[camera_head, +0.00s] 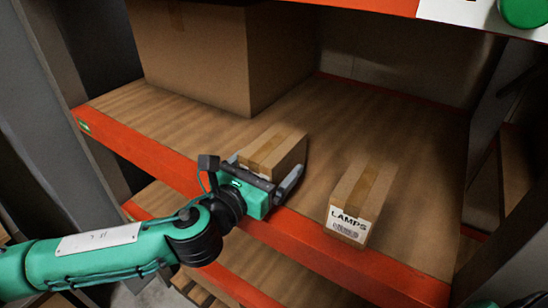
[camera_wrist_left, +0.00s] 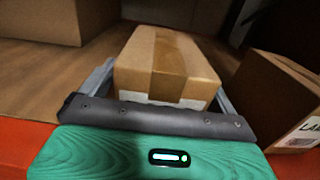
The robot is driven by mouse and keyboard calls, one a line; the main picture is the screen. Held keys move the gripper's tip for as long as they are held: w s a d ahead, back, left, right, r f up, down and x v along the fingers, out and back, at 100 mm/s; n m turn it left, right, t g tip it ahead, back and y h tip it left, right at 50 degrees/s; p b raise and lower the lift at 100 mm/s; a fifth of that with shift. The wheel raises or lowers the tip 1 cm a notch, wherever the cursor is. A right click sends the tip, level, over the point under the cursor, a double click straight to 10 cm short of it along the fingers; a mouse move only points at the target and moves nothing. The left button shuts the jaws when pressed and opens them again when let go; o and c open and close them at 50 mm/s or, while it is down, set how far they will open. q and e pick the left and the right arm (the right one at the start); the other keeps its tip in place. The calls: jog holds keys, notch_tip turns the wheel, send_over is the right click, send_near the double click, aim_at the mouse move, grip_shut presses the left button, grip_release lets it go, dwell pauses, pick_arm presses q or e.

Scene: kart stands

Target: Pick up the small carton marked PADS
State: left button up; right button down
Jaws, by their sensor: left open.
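A small brown carton (camera_head: 272,149) with a tan tape strip sits on the wooden shelf near its front edge. My left gripper (camera_head: 267,173) is open, its fingers on either side of this carton. In the left wrist view the same carton (camera_wrist_left: 168,62) stands between the two fingers (camera_wrist_left: 165,85), with a sliver of white label at its lower front. The gripper body hides the label's text, so I cannot read whether it says PADS. My right gripper is not in view.
Another small carton (camera_head: 361,200), marked LAMPS, stands to the right; it also shows in the left wrist view (camera_wrist_left: 275,95). A large cardboard box (camera_head: 205,55) stands behind on the left. The shelf's orange front beam (camera_head: 335,258) runs below the arm. Bare shelf lies behind the cartons.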

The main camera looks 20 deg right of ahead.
pick_arm(q)
jog(key=shift+c, duration=0.4)
jog(key=c, duration=1.3)
